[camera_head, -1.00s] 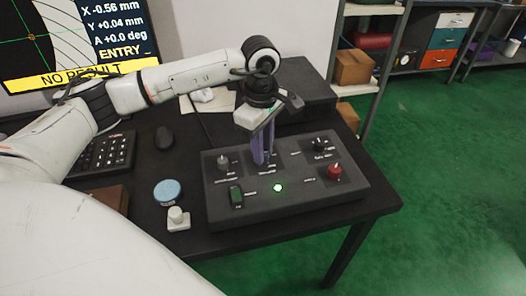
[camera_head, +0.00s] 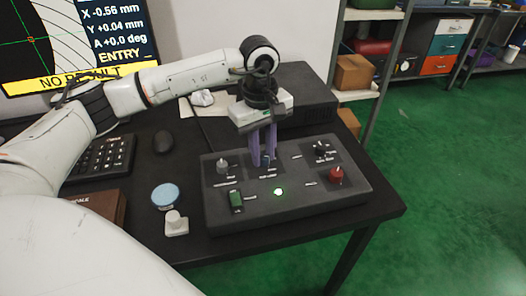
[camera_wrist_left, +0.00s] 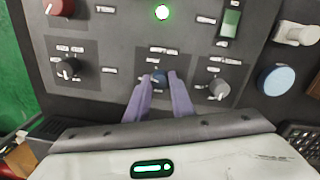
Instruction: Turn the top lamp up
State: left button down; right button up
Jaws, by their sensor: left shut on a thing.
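The dark control panel box (camera_head: 310,205) sits on the black table. A small blue-grey knob (camera_wrist_left: 158,76) is in the middle of its back row, with printed labels too small to read surely. My left gripper (camera_head: 264,162) points down over it, its two purple fingers on either side of the knob. In the left wrist view the fingers (camera_wrist_left: 160,80) are shut on this knob and partly cover it. My right gripper is not in view.
A grey knob (camera_head: 222,166), a black knob (camera_head: 320,148), a red knob (camera_head: 336,175), a green switch (camera_head: 236,200) and a lit green lamp (camera_head: 278,191) surround it. A blue-topped disc (camera_head: 165,195) and a white part (camera_head: 176,223) lie left. The monitor (camera_head: 75,40) reads NO RESULT.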

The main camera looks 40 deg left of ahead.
aim_at(262, 157)
pick_arm(q)
jog(key=c, duration=1.5)
grip_release()
jog(key=shift+c, duration=0.2)
jog(key=shift+r, duration=0.1)
notch_tip(262, 157, up, 10)
jog(key=shift+s+p, duration=0.2)
jog(key=shift+p, duration=0.1)
jog(key=shift+r, duration=0.1)
